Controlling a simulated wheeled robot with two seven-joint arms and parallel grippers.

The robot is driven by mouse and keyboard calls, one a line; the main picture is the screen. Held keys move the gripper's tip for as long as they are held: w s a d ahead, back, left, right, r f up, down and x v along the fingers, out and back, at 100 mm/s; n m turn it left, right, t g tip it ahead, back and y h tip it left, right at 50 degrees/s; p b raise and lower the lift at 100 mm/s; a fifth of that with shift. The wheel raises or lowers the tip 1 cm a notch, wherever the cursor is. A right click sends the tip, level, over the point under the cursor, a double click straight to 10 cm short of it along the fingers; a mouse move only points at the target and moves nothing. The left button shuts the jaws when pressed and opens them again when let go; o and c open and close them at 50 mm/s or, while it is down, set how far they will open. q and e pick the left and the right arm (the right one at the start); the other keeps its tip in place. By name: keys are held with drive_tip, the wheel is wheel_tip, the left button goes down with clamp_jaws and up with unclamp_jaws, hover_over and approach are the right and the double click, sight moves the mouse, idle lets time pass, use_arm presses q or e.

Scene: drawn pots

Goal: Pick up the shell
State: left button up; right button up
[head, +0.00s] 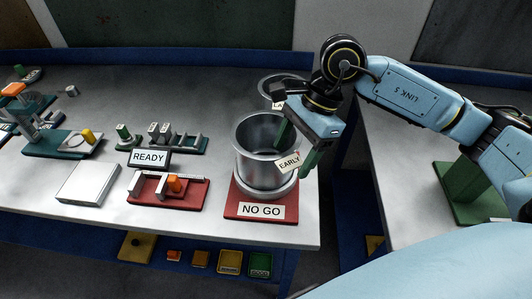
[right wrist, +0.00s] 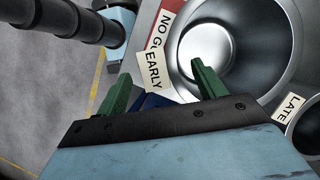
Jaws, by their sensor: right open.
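An open-topped metal pot (head: 256,172), tagged EARLY, stands upright on the red NO GO base (head: 288,205). Its shiny inside shows in the right wrist view (right wrist: 258,42). A second metal pot (head: 267,81), tagged LATE, stands behind it, partly hidden by my right gripper. No label names either pot as the shell. My right gripper (head: 291,160) is open at the right rim of the EARLY pot. One green finger is over or inside the mouth, the other outside. In the right wrist view the fingers (right wrist: 160,70) are apart, with the EARLY tag (right wrist: 154,71) between them.
A READY sign (head: 149,158), a red fixture with an orange piece (head: 173,184), a silver box (head: 89,184) and small stands occupy the table's left part. The table's right edge is close beside the NO GO base. Another table with a green stand (head: 458,185) is across a gap.

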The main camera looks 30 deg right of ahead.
drive_tip(key=shift+f, duration=0.1)
clamp_jaws()
idle(0.4)
wheel_tip(320, 180, up, 10)
idle(0.6)
